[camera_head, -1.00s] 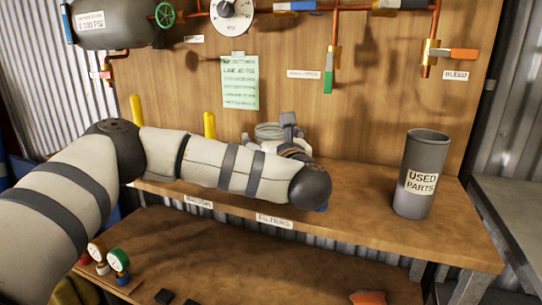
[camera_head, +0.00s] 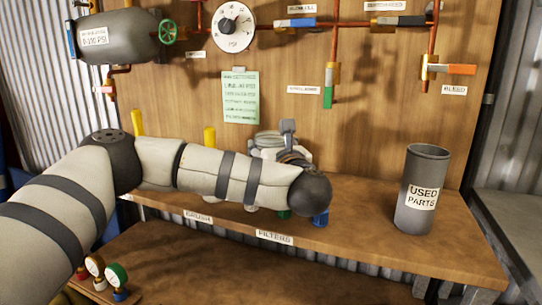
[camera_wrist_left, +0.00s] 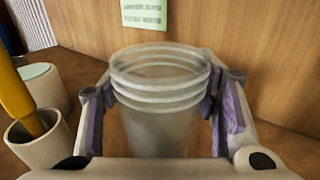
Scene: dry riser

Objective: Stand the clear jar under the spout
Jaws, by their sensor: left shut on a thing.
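The clear jar (camera_wrist_left: 160,100), with a ridged threaded neck, stands upright between the purple-padded fingers of my left gripper (camera_wrist_left: 170,88) in the left wrist view. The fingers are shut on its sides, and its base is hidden. In the head view my forearm covers most of the gripper and jar. My right gripper is not in view.
The grey used parts bin (camera_head: 423,165) stands at the right of the wooden shelf (camera_head: 375,225). A cup (camera_wrist_left: 38,140) with a yellow-handled tool stands left of the gripper. Shelf space left of the bin is clear.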

